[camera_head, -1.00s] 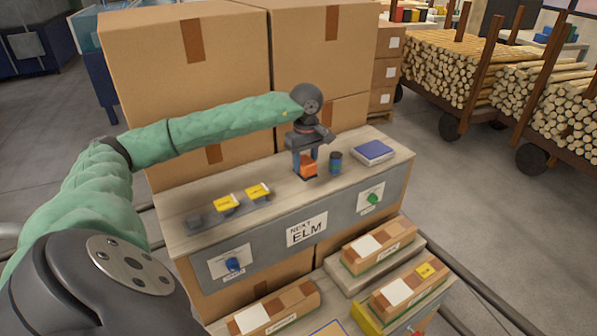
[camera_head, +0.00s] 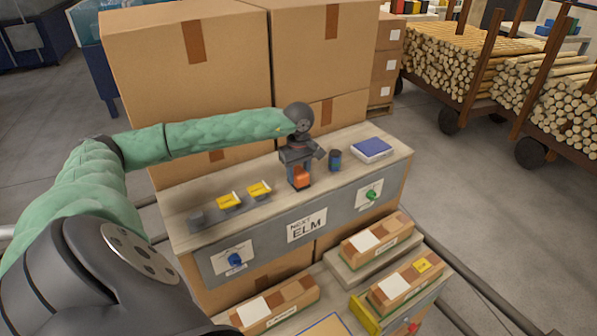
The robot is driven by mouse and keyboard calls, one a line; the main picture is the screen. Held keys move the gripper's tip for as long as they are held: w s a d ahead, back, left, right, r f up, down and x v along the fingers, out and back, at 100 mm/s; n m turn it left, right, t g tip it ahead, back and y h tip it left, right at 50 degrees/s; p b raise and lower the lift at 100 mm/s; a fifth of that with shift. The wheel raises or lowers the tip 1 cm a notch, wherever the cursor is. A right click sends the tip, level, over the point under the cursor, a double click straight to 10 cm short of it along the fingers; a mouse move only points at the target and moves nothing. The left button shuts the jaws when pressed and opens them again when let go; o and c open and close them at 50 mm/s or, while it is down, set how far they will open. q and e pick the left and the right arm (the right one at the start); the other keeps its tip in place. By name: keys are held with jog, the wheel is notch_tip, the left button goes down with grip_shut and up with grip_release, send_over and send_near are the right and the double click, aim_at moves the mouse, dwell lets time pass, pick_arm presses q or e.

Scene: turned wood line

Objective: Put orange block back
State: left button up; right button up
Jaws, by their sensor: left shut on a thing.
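The orange block (camera_head: 301,178) is between the fingers of my left gripper (camera_head: 300,176), over the wooden counter top (camera_head: 370,172) near its front edge. The gripper points down and is shut on the block. A dark patch shows just under the block; I cannot tell whether the block touches the surface. The fingers hide part of the block. Two yellow blocks (camera_head: 229,202) (camera_head: 259,189) sit in a row to the left on a grey strip. My right gripper is not in view.
A dark blue cylinder (camera_head: 335,161) stands close to the right of the gripper, and a blue pad (camera_head: 372,149) lies beyond it. A grey piece (camera_head: 196,218) is at the row's left end. Large cardboard boxes (camera_head: 190,90) stand behind. A "NEXT ELM" sign (camera_head: 306,226) hangs in front.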

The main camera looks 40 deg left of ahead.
aim_at(299, 171)
pick_arm(q)
jog(key=shift+f, duration=0.1)
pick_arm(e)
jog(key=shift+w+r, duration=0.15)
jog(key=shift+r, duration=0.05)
pick_arm(q)
jog(key=o, duration=0.9)
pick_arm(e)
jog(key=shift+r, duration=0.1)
pick_arm(q)
jog(key=shift+r, duration=0.4)
jog(key=shift+r+b, duration=0.6)
notch_tip(299, 171, up, 9)
jog(key=b, duration=0.3)
jog(key=shift+f+b, duration=0.15)
jog(key=shift+b, duration=0.25)
jog(key=shift+r, duration=0.8)
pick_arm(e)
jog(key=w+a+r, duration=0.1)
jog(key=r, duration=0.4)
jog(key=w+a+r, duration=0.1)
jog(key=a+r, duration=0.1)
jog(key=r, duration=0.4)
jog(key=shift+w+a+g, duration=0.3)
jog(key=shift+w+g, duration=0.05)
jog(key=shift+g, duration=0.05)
